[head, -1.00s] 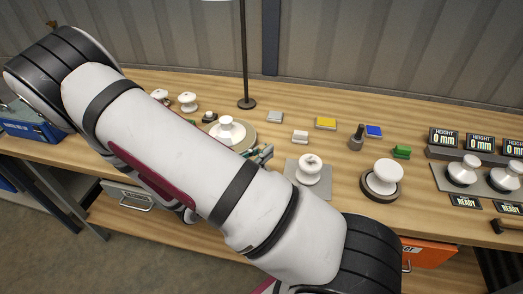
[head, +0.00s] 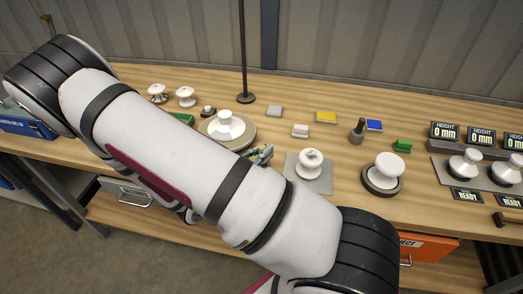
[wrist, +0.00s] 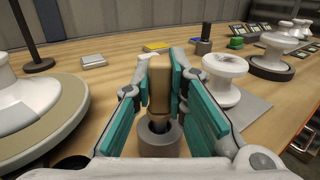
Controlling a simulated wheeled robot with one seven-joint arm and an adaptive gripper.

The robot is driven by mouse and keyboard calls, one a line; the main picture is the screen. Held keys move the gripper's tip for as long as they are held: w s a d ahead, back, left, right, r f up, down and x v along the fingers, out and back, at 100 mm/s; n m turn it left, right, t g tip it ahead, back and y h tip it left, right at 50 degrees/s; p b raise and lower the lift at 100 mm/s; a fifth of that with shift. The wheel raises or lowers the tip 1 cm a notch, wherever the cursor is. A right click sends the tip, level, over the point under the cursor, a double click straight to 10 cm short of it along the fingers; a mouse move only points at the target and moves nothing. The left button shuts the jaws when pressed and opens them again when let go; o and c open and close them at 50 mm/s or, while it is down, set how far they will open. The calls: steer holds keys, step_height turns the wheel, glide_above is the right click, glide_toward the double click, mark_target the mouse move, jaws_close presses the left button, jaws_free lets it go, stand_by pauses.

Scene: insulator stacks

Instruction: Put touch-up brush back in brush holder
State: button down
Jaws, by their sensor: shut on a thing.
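The touch-up brush (wrist: 158,88) shows in the wrist view as an upright tan handle between the teal finger pads. My gripper (wrist: 159,80) is shut on it. The grey round brush holder (wrist: 158,142) stands on the table directly below. The brush's lower end is at the holder's dark opening; I cannot tell how deep it sits. In the head view my arm hides the brush and holder, and only part of my gripper (head: 262,155) shows.
A white insulator on a round turntable (head: 243,135) stands left of my gripper. Another white insulator (head: 309,164) on a grey plate stands to the right. A grey cup with a dark tool (head: 357,132), a yellow pad (head: 325,118) and a green block (head: 402,146) lie farther right.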

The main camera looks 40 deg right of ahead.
steer(key=shift+f+b, duration=0.3)
steer(key=shift+f, duration=0.5)
steer(key=c, duration=1.5)
jaws_free()
steer(key=shift+a, duration=0.1)
steer(key=a, duration=0.8)
steer(key=s+a, duration=0.1)
steer(key=a, duration=0.2)
steer(key=shift+s+a, duration=0.1)
steer(key=shift+a, duration=0.3)
steer(key=s+a+r+m+t+y, duration=0.1)
steer(key=s+r+m+y, duration=0.2)
steer(key=r+m+y, duration=0.3)
steer(key=s+a+r+m+t+y, duration=0.1)
steer(key=s+r+m+y, duration=0.3)
steer(key=r, duration=0.8)
steer(key=s+a+r+m+t+y, duration=0.1)
steer(key=s+a+r+m+y, duration=0.1)
steer(key=r+m+y, duration=0.6)
steer(key=shift+s+r+m+t, duration=0.15)
steer(key=shift+s+r+m, duration=0.15)
steer(key=shift+s, duration=0.1)
steer(key=shift+s+r+m+t, duration=0.15)
steer(key=shift+s+m, duration=0.15)
steer(key=shift+s, duration=0.1)
